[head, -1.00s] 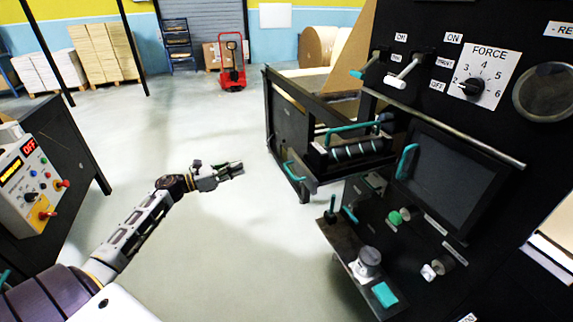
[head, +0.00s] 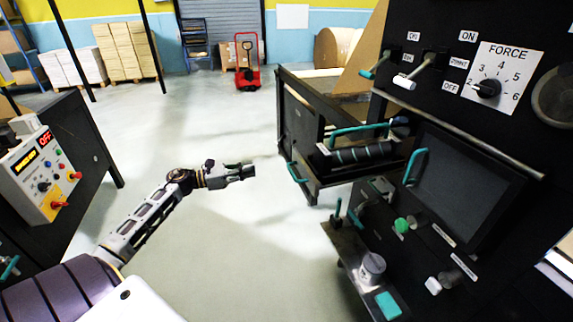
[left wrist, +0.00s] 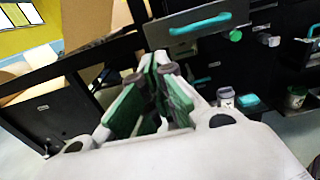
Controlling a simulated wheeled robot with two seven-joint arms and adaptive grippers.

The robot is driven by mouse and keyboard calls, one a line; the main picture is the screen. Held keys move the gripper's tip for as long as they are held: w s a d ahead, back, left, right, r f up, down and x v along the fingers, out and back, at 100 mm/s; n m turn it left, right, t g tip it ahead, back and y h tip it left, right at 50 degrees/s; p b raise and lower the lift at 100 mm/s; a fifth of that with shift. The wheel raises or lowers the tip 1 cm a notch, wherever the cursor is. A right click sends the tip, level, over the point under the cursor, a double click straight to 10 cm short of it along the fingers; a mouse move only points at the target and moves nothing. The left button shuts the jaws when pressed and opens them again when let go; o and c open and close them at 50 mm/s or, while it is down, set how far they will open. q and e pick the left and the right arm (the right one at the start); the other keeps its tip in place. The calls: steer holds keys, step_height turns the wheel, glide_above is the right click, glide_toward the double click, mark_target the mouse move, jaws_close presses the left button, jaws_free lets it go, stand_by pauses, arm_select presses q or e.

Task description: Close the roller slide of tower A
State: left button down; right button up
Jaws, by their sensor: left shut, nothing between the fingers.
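The roller slide (head: 350,170) is a black drawer-like tray that sticks out from the dark machine in the head view. It carries a dark roller (head: 362,153) with light bands and a long teal bar. A teal handle (head: 297,172) is on its front; in the left wrist view a grey plate with a teal handle (left wrist: 200,24) shows beyond the fingers. My left gripper (head: 250,170) is shut and empty, left of the slide's front and apart from it. Its fingers (left wrist: 165,88) also show in the left wrist view. My right gripper is not in view. No tower letter is readable.
The machine panel has a FORCE dial (head: 487,88), switches and a dark door with a teal handle (head: 416,166). A low shelf (head: 345,240) holds a grey cup-like part (head: 372,268). A control box (head: 40,175) stands at left. The floor between is clear.

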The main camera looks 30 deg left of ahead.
arm_select(q)
steer(key=p+x, duration=0.1)
steer(key=x, duration=1.2)
steer(key=shift+w+d+p, duration=0.2)
steer(key=shift+d+p, duration=0.1)
steer(key=shift+p, duration=0.1)
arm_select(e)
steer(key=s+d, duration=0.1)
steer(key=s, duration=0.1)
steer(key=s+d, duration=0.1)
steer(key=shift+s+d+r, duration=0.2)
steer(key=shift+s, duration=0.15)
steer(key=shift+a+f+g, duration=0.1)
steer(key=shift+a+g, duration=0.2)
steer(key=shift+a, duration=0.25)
arm_select(q)
steer(key=shift+w+d, duration=0.1)
steer(key=shift+w, duration=0.05)
